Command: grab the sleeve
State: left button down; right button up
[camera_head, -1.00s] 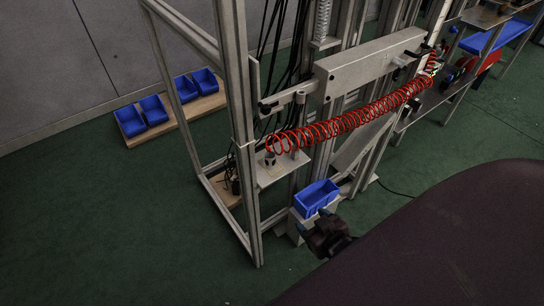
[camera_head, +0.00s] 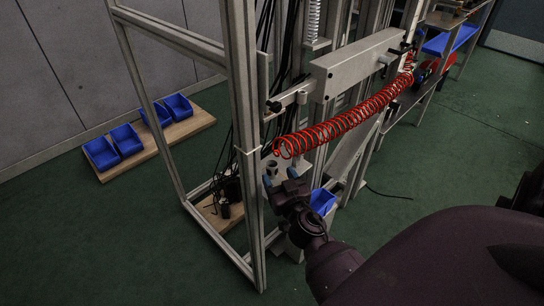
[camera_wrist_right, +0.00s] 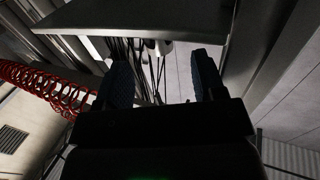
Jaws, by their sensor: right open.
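A small grey cylindrical part (camera_head: 271,167), which looks like the sleeve, stands on a small metal shelf at the front of the frame, just below the near end of the red coil. My right gripper (camera_head: 280,179) is open and empty, just below and in front of this part, and hides much of the shelf. In the right wrist view the open blue-padded fingers (camera_wrist_right: 161,68) point up towards the underside of a metal plate (camera_wrist_right: 150,20). A small pale stub shows under that plate between the fingers; I cannot tell if it belongs to the sleeve. My left gripper is not in view.
The red coiled hose (camera_head: 345,120) runs close above my right gripper; it also shows in the right wrist view (camera_wrist_right: 45,88). A metal upright (camera_head: 243,150) stands left of the gripper. A blue bin (camera_head: 322,201) sits behind my wrist. Several blue bins lie on a board at left.

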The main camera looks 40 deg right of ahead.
aim_at(271, 162)
jog(key=shift+x, duration=1.2)
jog(key=x, duration=0.2)
jog(key=p+x, duration=0.1)
jog(key=shift+w+d+r, duration=0.15)
jog(key=shift+w+r, duration=0.2)
jog(key=shift+w+d+f, duration=0.15)
jog(key=shift+w+d, duration=0.05)
jog(key=shift+w, duration=0.5)
jog(key=c, duration=1)
